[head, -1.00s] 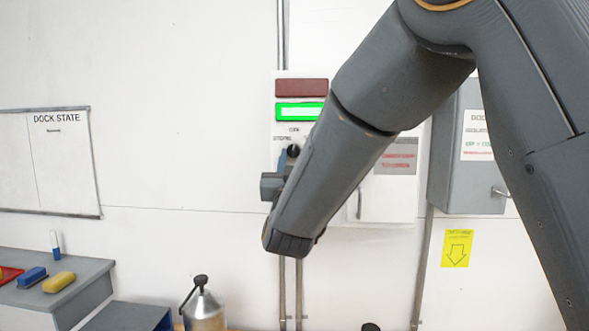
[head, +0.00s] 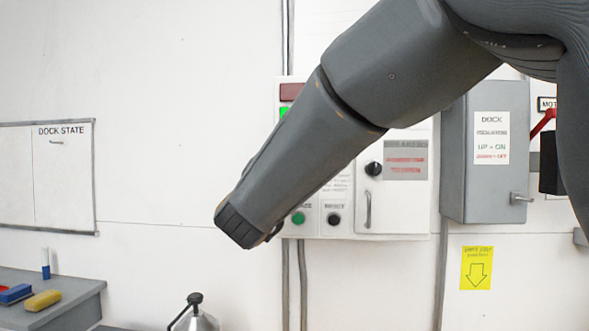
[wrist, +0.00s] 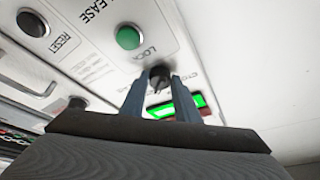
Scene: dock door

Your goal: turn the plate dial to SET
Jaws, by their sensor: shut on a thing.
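The dial (wrist: 159,73), a small black knob on the white control plate (wrist: 105,55), shows in the wrist view between my fingertips. My gripper (wrist: 161,80) is shut on it from both sides. A label starting "LOCK" is printed beside the dial; other lettering there is partly cut off. I cannot read the word SET or tell where the dial points. In the head view my arm covers the dial and my gripper; the plate (head: 310,230) shows around the arm.
A green button (wrist: 128,38) and a black RESET button (wrist: 32,23) are near the dial. A lit green window (wrist: 199,101) lies beside the fingers. A second black knob (head: 373,169) and a handle (head: 367,209) are on the box door. A grey switch box (head: 486,160) stands right.

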